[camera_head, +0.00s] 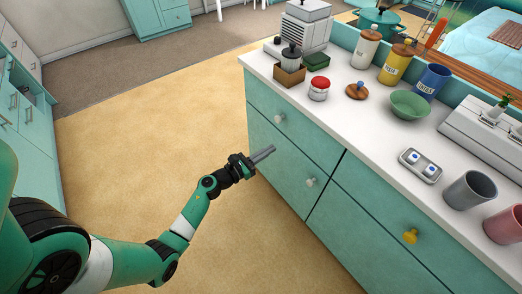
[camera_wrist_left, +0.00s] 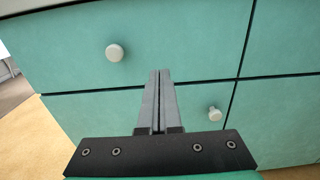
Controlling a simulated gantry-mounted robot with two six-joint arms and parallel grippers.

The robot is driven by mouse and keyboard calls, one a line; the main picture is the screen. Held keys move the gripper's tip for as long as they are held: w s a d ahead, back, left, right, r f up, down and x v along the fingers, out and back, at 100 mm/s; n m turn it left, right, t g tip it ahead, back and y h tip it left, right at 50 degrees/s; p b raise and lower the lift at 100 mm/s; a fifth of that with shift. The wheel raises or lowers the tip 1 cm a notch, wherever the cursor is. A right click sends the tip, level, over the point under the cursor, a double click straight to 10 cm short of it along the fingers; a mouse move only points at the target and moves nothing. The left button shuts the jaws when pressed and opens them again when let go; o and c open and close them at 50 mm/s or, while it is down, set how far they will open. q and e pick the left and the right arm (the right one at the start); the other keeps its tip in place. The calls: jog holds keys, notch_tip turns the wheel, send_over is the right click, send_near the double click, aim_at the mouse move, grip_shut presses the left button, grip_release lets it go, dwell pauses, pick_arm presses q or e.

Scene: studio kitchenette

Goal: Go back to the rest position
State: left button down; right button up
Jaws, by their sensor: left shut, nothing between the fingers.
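My left gripper (camera_head: 262,155) is shut and empty. It points at the teal drawer fronts and looks to be a little in front of them, below the countertop. In the left wrist view its two grey fingers (camera_wrist_left: 160,100) lie together, with teal drawer fronts behind them. One white knob (camera_wrist_left: 114,52) is to the upper left of the fingers, and another white knob (camera_wrist_left: 214,114) is to their right. In the head view my left arm reaches in from the lower left. My right gripper is not in view.
The white countertop (camera_head: 375,122) holds a red-lidded jar (camera_head: 319,89), a green bowl (camera_head: 409,105), canisters, a grey cup (camera_head: 470,190) and a pink cup (camera_head: 505,224). The floor (camera_head: 130,150) left of the counter is clear.

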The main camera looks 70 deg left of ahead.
pick_arm(q)
jog(key=shift+v, duration=1.15)
